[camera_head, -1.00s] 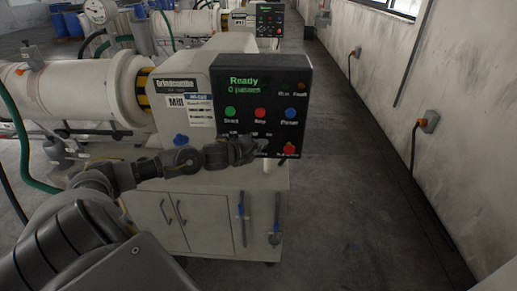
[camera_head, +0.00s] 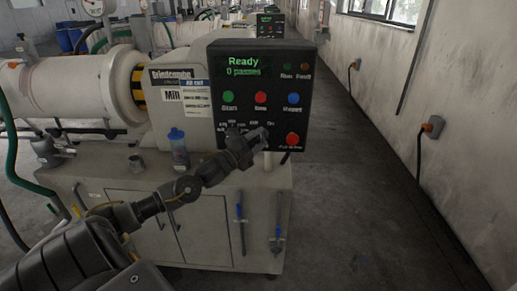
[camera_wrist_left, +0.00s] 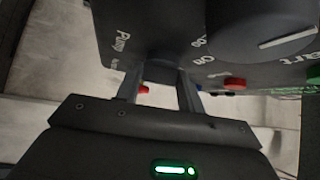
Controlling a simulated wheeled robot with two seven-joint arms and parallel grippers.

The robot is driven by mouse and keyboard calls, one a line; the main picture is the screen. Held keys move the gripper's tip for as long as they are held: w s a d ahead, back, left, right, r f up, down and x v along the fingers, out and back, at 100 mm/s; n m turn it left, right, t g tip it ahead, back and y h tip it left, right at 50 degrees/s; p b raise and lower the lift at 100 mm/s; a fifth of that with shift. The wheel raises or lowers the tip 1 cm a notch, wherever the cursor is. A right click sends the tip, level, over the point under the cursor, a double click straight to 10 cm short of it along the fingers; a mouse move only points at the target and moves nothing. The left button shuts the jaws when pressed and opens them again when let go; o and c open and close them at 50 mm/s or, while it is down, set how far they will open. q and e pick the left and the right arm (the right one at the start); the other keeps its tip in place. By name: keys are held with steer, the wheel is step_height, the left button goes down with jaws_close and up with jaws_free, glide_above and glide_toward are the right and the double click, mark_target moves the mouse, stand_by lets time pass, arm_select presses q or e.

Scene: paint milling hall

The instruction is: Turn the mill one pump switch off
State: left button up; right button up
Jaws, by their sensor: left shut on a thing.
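The mill's black control panel (camera_head: 244,84) faces me in the head view, with a lit green "Ready, 0 passes" display. Green (camera_head: 228,96), red (camera_head: 261,97) and blue (camera_head: 293,98) buttons sit mid-panel, and a larger red button (camera_head: 293,139) sits at lower right. My left gripper (camera_head: 262,136) is at the panel's lower edge, covering part of its bottom row. In the left wrist view my fingers (camera_wrist_left: 159,84) reach up to the dark panel face beside a "Pump" label. They are shut on what appears to be the pump switch, mostly hidden. My right gripper is not in view.
The panel is mounted on a pale mill cabinet (camera_head: 180,230) with blue-handled valves (camera_head: 239,228) on its front. The floor (camera_head: 360,200) to the right is clear up to the wall.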

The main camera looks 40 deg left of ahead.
arm_select(q)
steer(key=shift+f+n+t+y+b, duration=0.25)
steer(key=shift+n+t+y+b, duration=0.15)
steer(key=shift+n+t+b, duration=0.75)
steer(key=shift+n, duration=0.35)
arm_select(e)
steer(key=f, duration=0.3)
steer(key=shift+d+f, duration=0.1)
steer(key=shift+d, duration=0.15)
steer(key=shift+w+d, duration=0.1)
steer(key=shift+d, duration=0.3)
arm_select(q)
steer(key=o, duration=1)
steer(key=shift+s, duration=0.1)
steer(key=b+v, duration=0.2)
steer(key=v, duration=0.8)
steer(key=shift+s+b, duration=0.2)
steer(key=shift+b, duration=0.15)
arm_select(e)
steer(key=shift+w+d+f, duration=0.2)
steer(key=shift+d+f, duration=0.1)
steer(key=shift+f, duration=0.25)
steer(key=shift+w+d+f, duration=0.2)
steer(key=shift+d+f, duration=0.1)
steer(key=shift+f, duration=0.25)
